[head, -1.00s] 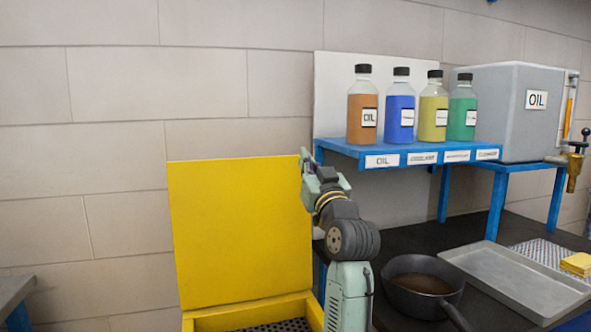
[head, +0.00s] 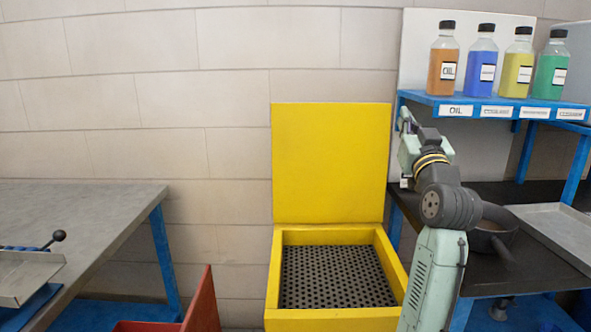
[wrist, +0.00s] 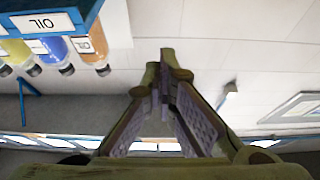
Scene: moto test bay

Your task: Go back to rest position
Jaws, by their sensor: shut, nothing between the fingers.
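My gripper (head: 404,122) is at the end of my raised pale green arm, in front of the wall and the black bench in the head view. It also shows in the wrist view (wrist: 163,72), where its two fingers come together at the tips with nothing between them. In the wrist view the bottle shelf and bottles appear upside down at the upper left, apart from the fingers.
A yellow bin (head: 276,290) with a raised lid and perforated grate stands left of my arm. A dark pan (head: 490,240) and a metal tray (head: 565,235) sit on the right bench. Several bottles stand on a blue shelf (head: 480,101). A grey table (head: 90,215) is at left.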

